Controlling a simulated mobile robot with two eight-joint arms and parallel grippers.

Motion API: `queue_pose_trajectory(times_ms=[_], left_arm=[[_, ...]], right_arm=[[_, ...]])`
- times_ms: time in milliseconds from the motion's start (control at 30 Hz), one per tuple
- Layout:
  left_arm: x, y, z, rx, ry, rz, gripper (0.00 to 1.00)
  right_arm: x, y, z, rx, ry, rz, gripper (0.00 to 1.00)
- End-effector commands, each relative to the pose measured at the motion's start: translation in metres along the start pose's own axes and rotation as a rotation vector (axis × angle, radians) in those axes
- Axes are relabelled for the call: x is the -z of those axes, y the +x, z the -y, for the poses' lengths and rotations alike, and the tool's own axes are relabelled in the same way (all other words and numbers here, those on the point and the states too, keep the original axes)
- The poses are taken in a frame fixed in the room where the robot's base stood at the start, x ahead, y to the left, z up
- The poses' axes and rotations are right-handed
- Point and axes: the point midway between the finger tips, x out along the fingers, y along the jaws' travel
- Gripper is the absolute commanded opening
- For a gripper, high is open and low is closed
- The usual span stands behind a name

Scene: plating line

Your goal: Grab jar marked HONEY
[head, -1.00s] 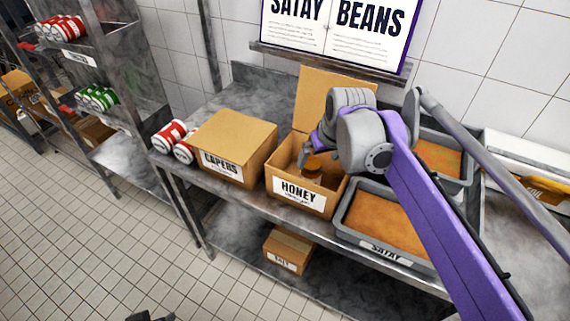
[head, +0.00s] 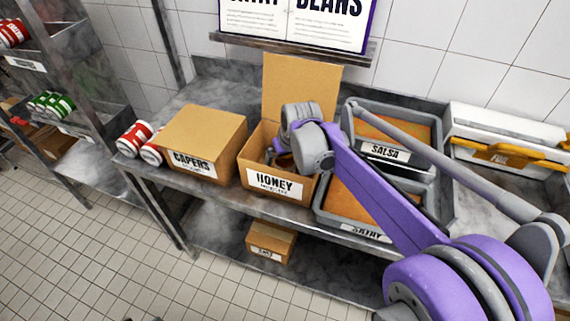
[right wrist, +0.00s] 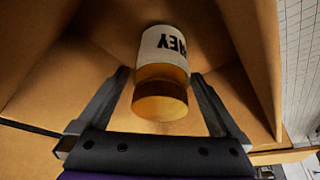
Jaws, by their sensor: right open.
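The honey jar (right wrist: 162,60) is in the right wrist view, with an amber lower part and a white label on which the letters "EY" can be read. It is inside an open cardboard box marked HONEY (head: 275,184). My right gripper (right wrist: 158,76) is open inside this box, with one dark finger on each side of the jar. Gaps show between the fingers and the jar. In the head view my right wrist hides most of the box's inside, and the jar cannot be made out clearly there. My left gripper is not in view.
A closed CAPERS box (head: 205,130) stands left of the HONEY box, with red cans (head: 135,138) beyond it. Trays marked SALSA (head: 385,152) and SATAY (head: 365,232) are to the right. The HONEY box's raised flap (head: 300,85) and walls surround my right gripper.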

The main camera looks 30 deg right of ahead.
Motion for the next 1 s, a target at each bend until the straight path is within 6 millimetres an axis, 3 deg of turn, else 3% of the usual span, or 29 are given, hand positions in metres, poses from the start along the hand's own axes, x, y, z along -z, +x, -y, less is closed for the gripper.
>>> queue_pose_trajectory(times_ms=[267, 833, 1000], left_arm=[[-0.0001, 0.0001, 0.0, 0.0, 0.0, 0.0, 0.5], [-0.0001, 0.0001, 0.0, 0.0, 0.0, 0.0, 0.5], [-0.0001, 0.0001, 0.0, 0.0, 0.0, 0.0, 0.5]], right_arm=[[0.0001, 0.0046, 0.0, 0.0, 0.0, 0.0, 1.0], [0.0001, 0.0043, 0.0, 0.0, 0.0, 0.0, 0.0], [0.0002, 0.004, 0.0, 0.0, 0.0, -0.001, 0.0]])
